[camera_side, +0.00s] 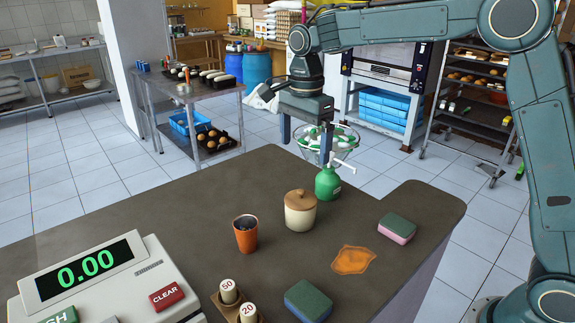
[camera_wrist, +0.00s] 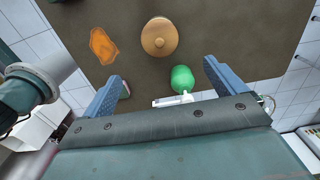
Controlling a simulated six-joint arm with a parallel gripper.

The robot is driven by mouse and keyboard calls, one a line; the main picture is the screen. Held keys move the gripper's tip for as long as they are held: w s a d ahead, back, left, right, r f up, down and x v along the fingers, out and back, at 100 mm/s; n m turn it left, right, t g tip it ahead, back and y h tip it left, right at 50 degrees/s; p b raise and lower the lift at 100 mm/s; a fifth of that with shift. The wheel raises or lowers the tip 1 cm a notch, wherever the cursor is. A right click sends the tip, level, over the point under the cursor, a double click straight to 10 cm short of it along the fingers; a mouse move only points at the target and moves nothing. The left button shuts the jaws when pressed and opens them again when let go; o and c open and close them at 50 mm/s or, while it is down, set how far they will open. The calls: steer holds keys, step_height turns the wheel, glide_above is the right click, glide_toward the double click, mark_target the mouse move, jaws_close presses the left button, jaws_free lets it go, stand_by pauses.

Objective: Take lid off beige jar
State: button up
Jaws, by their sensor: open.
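The beige jar (camera_side: 300,216) stands upright on the dark counter (camera_side: 160,215). Its tan lid (camera_side: 300,200) with a small knob sits on top. In the wrist view the lid (camera_wrist: 159,37) shows from above, round and brown, ahead of my fingers, and it hides the jar body. My gripper (camera_side: 306,135) is open and empty, above and behind the jar in the side view. In the wrist view my gripper's two blue fingers (camera_wrist: 160,76) stand wide apart, with the green bottle (camera_wrist: 183,78) showing between them.
The green spray bottle (camera_side: 328,183) stands close behind the jar. An orange cup (camera_side: 246,238) is to its left. An orange cloth (camera_side: 353,260) and two sponges, one right (camera_side: 397,228) and one in front (camera_side: 308,300), lie nearby.

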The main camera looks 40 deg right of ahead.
glide_above(301, 191)
steer(key=f, duration=0.7)
steer(key=shift+d, duration=0.25)
steer(key=shift+f, duration=0.1)
steer(key=shift+a+f, duration=0.2)
steer(key=shift+f, duration=2.25)
steer(key=c, duration=1.1)
